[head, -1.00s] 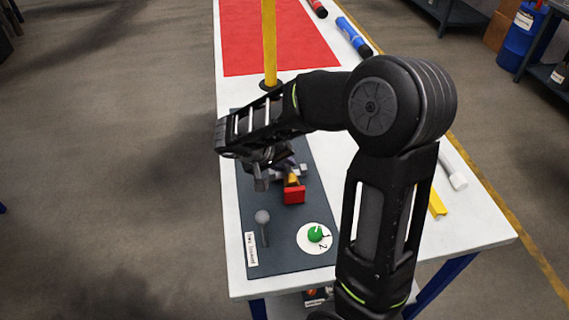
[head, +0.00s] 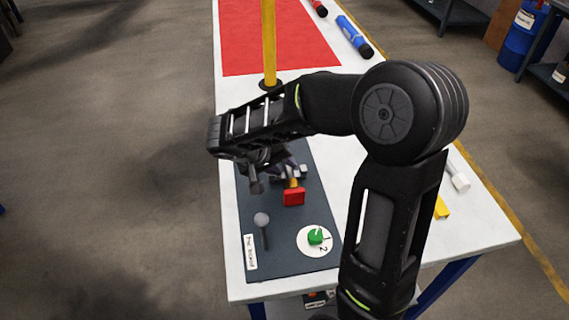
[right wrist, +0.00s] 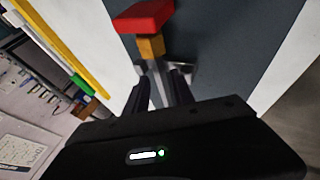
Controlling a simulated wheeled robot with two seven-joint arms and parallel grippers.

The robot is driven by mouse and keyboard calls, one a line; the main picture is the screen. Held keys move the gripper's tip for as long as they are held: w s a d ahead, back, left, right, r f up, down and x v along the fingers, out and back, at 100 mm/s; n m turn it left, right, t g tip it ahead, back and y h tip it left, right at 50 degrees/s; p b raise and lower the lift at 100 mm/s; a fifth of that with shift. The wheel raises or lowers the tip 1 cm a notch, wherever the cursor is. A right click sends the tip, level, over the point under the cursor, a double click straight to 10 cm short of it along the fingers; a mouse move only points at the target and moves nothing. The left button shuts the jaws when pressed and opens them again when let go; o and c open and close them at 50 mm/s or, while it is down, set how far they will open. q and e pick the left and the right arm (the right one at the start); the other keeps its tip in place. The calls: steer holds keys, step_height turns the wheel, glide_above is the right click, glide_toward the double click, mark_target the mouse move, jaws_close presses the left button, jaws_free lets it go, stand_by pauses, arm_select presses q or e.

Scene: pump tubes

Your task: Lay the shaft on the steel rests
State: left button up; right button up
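My right gripper (head: 268,178) points down over the dark mat (head: 278,251), and its wrist hides much of what lies below. A red block (head: 294,197) with an orange piece (head: 292,183) behind it lies at the gripper's right. Small light-grey metal parts (head: 301,171), perhaps the steel rests, show behind them. In the right wrist view the two dark fingers (right wrist: 161,85) stand either side of a narrow silver piece, perhaps the shaft, in line with the orange piece (right wrist: 151,47) and red block (right wrist: 142,17). Contact with the fingers is unclear. My left gripper is out of view.
A ball-topped rod (head: 262,220) and a green knob (head: 315,237) on a white dial are on the mat. A yellow post (head: 269,45) rises behind. A red area (head: 310,35) covers the far table. Blue (head: 353,37) and white (head: 457,177) tubes lie along the right side.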

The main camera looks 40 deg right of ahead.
steer(key=v, duration=0.6)
steer(key=shift+a+r, duration=0.2)
steer(key=shift+r, duration=0.15)
steer(key=shift+d, duration=0.1)
stand_by(0.4)
